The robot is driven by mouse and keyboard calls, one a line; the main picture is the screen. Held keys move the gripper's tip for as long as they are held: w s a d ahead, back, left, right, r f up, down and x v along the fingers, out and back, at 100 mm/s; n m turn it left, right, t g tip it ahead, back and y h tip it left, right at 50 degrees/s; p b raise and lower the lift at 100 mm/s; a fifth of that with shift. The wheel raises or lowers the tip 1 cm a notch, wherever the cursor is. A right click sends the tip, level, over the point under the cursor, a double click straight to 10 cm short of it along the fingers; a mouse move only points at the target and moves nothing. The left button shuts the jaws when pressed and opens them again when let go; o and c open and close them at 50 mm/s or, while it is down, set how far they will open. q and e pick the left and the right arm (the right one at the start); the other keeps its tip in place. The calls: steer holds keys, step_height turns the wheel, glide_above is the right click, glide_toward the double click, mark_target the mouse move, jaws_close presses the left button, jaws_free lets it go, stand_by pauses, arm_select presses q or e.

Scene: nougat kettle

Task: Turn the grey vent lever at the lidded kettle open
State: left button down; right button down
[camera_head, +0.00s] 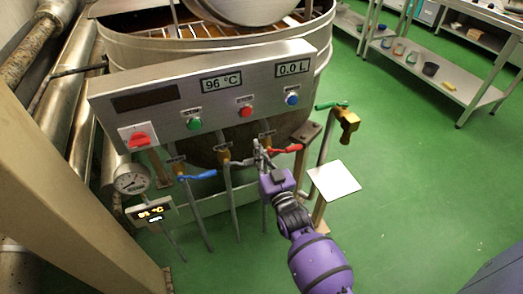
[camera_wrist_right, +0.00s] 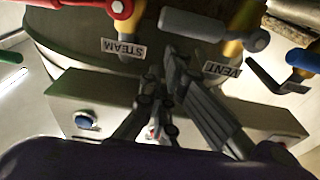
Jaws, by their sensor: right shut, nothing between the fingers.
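The grey vent lever (camera_wrist_right: 192,23) shows in the right wrist view as a rounded grey handle. It reaches sideways from its brass valve toward the steam valve, and the VENT tag (camera_wrist_right: 222,68) hangs beside it. In the head view the vent valve (camera_head: 225,157) is on the middle pipe under the panel, and its handle is small and partly hidden by my gripper. My right gripper (camera_head: 261,153) is shut and empty, close beside the lever; its fingertips also show in the wrist view (camera_wrist_right: 164,72). I cannot tell whether they touch the lever. My left gripper is not in view.
The kettle (camera_head: 215,42) stands behind the control panel (camera_head: 217,98). A blue lever (camera_head: 197,175) is left of the vent valve, and a red lever (camera_head: 286,150) is close to the right of my gripper. A white plate (camera_head: 334,180) stands nearby.

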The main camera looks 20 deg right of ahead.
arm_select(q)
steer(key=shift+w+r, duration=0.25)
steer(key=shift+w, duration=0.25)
arm_select(e)
steer(key=shift+s+f, duration=0.1)
steer(key=shift+f, duration=0.4)
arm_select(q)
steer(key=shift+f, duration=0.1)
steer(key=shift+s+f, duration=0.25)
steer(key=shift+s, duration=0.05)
arm_select(e)
steer(key=shift+d+f+m, duration=0.1)
steer(key=shift+f+m, duration=0.2)
steer(key=shift+m, duration=0.1)
